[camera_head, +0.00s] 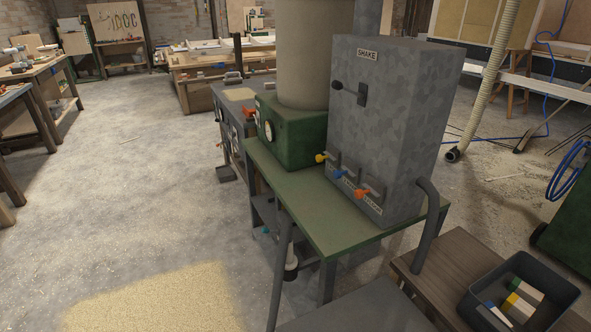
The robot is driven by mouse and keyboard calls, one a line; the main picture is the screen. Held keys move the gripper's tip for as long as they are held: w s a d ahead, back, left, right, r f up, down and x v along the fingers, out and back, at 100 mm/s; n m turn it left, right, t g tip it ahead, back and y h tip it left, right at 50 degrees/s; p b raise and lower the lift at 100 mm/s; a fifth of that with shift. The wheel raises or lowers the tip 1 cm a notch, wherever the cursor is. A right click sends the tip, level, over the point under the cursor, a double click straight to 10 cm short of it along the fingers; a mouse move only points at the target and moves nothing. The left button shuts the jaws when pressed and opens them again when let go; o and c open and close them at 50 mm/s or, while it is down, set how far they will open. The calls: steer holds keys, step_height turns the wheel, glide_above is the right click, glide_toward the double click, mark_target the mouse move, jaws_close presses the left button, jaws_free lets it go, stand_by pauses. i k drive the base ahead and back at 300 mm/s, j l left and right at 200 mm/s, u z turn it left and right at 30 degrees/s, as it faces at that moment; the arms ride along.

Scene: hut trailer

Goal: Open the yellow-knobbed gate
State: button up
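The yellow knob (320,158) is the farthest of a row of small coloured knobs low on the front of a tall grey metal cabinet (395,120). A blue knob (338,175) and an orange knob (359,194) follow toward the near side. Each knob sits on a short handle by a slanted grey plate; small labels there are too small to read surely. The gate behind the yellow knob cannot be made out as open or shut. My gripper is not in view.
The cabinet, with a black lever (338,86) under a SHAKE label, stands on a green table (335,235). A dark bin of coloured blocks (518,292) is at lower right. Open floor (150,190) lies left, with sawdust (155,300) in front.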

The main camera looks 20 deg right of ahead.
mark_target(319, 158)
steer(key=i+j, duration=0.1)
steer(key=j, duration=0.6)
steer(key=i+j+z, duration=0.15)
steer(key=j, duration=0.55)
steer(key=i+j, duration=0.1)
steer(key=j, duration=0.6)
steer(key=i+j+z, duration=0.3)
steer(key=i+j, duration=0.85)
steer(key=i, duration=0.15)
